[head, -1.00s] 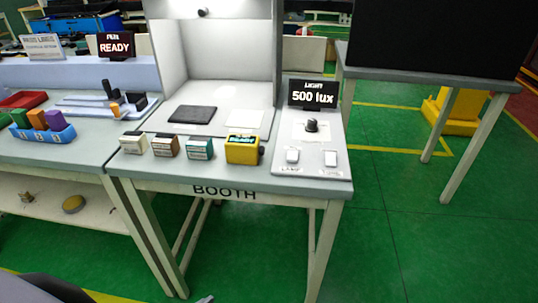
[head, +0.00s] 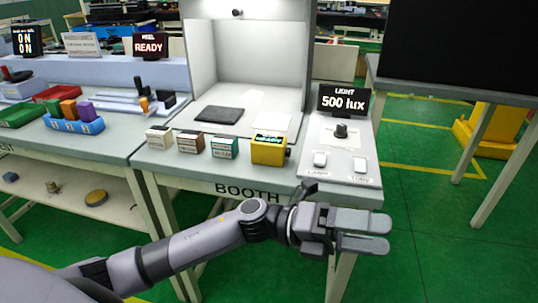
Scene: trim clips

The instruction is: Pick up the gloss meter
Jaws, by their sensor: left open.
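The gloss meter appears to be the yellow box-shaped device (head: 268,151) with a small lit display on top and a dark round part on its right side. It stands at the front edge of the booth table (head: 240,186), left of the light control panel. My left gripper (head: 388,233) is in front of the table, to the lower right of the yellow device and apart from it. Its two grey fingers point right with a narrow gap between them, and it holds nothing. My right gripper is out of view.
Several small boxes, including a teal one (head: 224,148), stand in a row left of the yellow device. A dark tile (head: 219,115) lies in the booth behind. The light panel (head: 340,160) has a knob and two switches.

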